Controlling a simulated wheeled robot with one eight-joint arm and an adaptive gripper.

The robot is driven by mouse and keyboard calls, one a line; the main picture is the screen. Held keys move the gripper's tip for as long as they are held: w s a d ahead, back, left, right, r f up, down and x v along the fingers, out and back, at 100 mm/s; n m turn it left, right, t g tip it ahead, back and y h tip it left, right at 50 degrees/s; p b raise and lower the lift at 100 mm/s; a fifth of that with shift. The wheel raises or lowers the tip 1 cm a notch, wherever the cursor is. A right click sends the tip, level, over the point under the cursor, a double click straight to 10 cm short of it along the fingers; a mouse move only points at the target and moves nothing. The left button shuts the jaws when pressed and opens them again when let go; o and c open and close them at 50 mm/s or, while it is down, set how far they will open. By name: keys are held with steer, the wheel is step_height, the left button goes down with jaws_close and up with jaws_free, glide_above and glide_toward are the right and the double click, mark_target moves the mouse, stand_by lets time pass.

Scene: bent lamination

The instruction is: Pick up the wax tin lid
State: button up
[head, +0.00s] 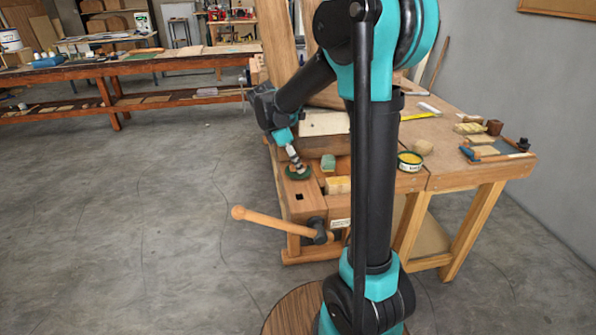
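The wax tin lid appears to be the dark green disc (292,175) lying flat on the front left corner of the wooden workbench. My gripper (297,166) points down directly over it, its fingertips at or just above the disc. The fingers are too small in the head view to tell whether they are open or shut on it, and they cover part of the disc.
A vise handle (270,221) sticks out in front. Tools and wood pieces (495,148) lie at the bench's right end. My arm hides the bench middle.

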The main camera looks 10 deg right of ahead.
steer(key=shift+c, duration=0.4)
jaws_close()
